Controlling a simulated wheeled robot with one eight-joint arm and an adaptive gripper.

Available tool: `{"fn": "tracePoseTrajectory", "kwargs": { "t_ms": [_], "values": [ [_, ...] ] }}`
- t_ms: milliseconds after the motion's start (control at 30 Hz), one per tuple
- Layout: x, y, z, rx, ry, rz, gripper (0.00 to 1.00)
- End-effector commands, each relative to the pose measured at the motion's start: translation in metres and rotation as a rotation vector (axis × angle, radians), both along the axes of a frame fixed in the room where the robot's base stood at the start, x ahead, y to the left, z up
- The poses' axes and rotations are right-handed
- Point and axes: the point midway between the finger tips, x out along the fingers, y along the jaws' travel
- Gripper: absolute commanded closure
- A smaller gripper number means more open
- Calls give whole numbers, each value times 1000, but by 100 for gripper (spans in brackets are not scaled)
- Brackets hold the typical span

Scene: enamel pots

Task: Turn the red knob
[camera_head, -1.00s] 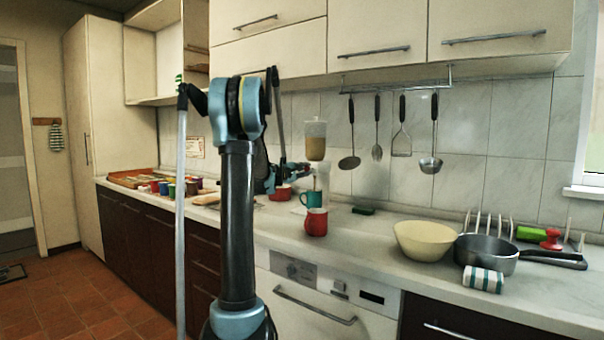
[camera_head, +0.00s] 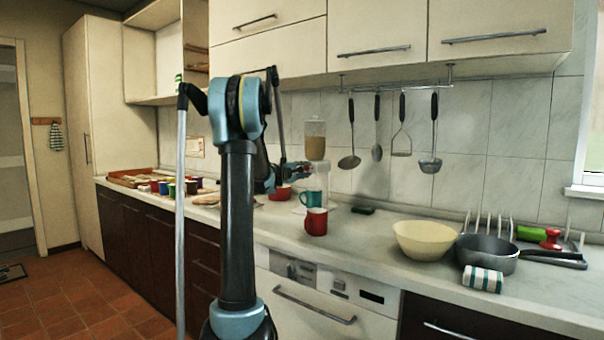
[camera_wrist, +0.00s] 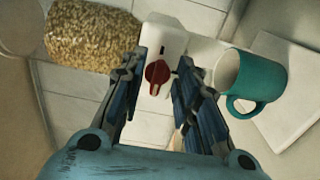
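The red knob (camera_wrist: 157,75) is on the front of a white dispenser body (camera_wrist: 165,36). The dispenser's clear container of grain (camera_wrist: 92,36) shows at left in the wrist view and upright in the head view (camera_head: 315,142). My gripper (camera_wrist: 160,67) is open, with one finger on each side of the knob in the picture. I cannot tell whether either finger touches it. In the head view my gripper (camera_head: 290,172) is beside the dispenser, small and partly hidden by my arm. A teal mug (camera_wrist: 262,78) stands by the dispenser, close to the right finger in the wrist view.
A red mug (camera_head: 316,222) stands in front of the teal mug (camera_head: 311,198), and another red vessel (camera_head: 280,192) is behind my arm. A cream bowl (camera_head: 423,240) and a grey pan (camera_head: 487,254) are to the right. Bare counter (camera_head: 352,243) lies between.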

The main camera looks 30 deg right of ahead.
Motion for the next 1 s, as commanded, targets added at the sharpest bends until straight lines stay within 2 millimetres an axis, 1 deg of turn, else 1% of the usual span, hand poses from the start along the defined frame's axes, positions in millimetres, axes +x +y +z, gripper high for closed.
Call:
{"fn": "tracePoseTrajectory", "kwargs": {
  "t_ms": [133, 233, 367, 600, 700, 833, 1000],
  "values": [
    [-1, 3, 0, 0, 1, 1, 71],
    [-3, 12, 0, 0, 1, 3, 71],
    [-11, 32, 0, 0, 1, 3, 71],
    [-29, 75, -1, 0, 1, 3, 71],
    [-34, 90, -1, 0, 1, 3, 71],
    [-40, 103, -1, 0, 1, 1, 71],
    [-43, 111, -1, 1, 1, 1, 71]
  ]
}}
